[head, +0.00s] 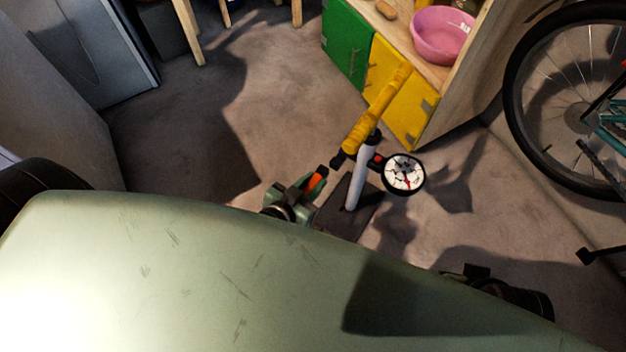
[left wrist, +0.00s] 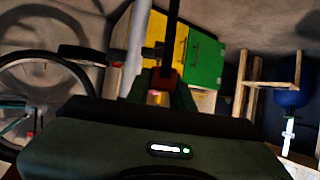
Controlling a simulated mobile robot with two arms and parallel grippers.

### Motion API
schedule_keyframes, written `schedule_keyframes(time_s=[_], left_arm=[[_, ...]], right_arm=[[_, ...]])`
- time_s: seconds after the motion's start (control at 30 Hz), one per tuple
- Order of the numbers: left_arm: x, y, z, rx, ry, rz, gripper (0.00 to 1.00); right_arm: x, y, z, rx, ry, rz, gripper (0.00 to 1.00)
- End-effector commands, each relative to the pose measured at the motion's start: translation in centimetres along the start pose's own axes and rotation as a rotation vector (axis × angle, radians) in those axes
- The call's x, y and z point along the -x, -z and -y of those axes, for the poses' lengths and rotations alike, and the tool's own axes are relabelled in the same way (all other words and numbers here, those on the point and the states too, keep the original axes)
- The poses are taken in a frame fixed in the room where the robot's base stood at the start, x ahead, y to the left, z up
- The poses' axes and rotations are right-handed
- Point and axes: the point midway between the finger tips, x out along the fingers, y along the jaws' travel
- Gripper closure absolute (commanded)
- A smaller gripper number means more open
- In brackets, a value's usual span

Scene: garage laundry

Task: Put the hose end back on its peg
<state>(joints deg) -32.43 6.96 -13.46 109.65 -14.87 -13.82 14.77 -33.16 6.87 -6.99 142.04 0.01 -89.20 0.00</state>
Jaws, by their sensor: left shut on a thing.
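The floor pump has a yellow handle (head: 378,108), a pale barrel (head: 361,176), a round gauge (head: 404,174) and a dark base (head: 348,207). My left gripper (head: 317,181) is shut just left of the barrel, with an orange part showing at its jaws. In the left wrist view, a dark upright piece (left wrist: 172,38), probably the hose end, rises from the jaws (left wrist: 165,92) close to the barrel (left wrist: 135,45). A dark stub (head: 338,160) juts left near the barrel's top; I cannot tell whether it is the peg. The right gripper's fingers do not show.
A cabinet with green (head: 347,42) and yellow (head: 398,92) doors stands behind the pump, with a pink basin (head: 443,35) on it. A bicycle wheel (head: 575,100) is at the right. Wooden legs (head: 188,30) stand at the back. Open floor (head: 270,90) lies left of the pump.

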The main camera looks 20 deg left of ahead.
Motion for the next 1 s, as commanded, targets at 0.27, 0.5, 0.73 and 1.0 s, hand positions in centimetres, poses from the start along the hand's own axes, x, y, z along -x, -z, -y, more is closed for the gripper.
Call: schedule_keyframes(time_s=[0.27,0.5,0.73,1.0], left_arm=[[-1.9,1.1,0.0,-0.001,0.0,-0.001,1.0],[-4.1,2.2,0.0,0.0,0.0,-0.002,1.0],[-6.2,3.2,0.0,0.0,0.0,-0.002,1.0],[-8.6,4.4,-0.1,0.0,-0.001,-0.001,1.0]], right_arm=[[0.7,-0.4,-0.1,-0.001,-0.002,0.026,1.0],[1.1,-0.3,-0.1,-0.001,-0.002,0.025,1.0],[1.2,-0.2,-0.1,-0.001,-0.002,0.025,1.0],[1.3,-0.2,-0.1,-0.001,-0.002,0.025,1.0]])
